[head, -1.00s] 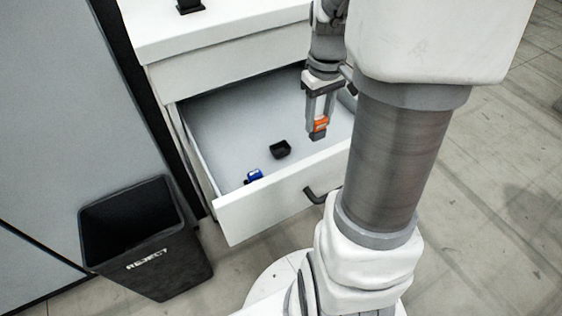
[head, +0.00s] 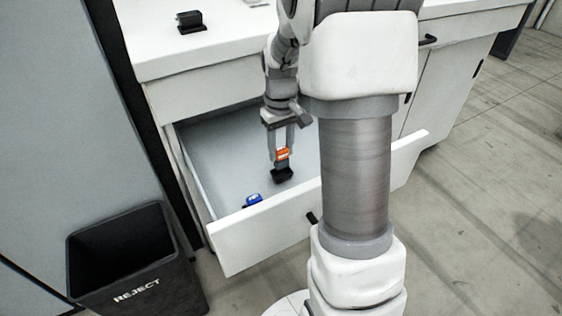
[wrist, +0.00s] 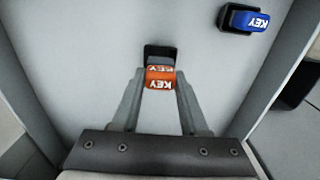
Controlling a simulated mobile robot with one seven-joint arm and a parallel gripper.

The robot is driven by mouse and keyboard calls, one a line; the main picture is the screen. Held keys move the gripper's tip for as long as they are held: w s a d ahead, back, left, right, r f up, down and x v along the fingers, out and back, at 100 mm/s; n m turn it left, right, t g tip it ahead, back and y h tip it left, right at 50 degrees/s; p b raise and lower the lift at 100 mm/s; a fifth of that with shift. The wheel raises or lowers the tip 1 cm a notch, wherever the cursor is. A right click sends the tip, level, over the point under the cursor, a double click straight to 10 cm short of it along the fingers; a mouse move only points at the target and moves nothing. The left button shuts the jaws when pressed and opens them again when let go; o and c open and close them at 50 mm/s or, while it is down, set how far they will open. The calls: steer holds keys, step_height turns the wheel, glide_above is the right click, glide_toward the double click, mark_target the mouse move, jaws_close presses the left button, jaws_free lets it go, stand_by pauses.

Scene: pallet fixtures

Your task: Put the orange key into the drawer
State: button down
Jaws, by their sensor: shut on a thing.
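The orange key (head: 282,154) is held between the two fingers of my gripper (head: 283,151), inside the open drawer (head: 240,243). It also shows in the wrist view (wrist: 160,79), with KEY lettering on it. Its grey lower part points down at a small black holder (head: 287,176) on the drawer floor. The holder shows behind the key in the wrist view (wrist: 158,51). I cannot tell whether the key's lower end is in the holder, touching it or just above it.
A blue key (head: 253,200) stands in the drawer near its front left, at the upper right of the wrist view (wrist: 248,19). A black holder (head: 190,23) is on the cabinet top. A black REJECT bin (head: 135,285) stands left of the drawer. The drawer's left floor is clear.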

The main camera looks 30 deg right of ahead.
mark_target(281, 160)
steer(key=shift+f+b, duration=0.7)
steer(key=shift+f, duration=1.2)
steer(key=shift+f, duration=0.1)
steer(key=shift+f, duration=0.15)
steer(key=shift+c, duration=2.1)
jaws_free()
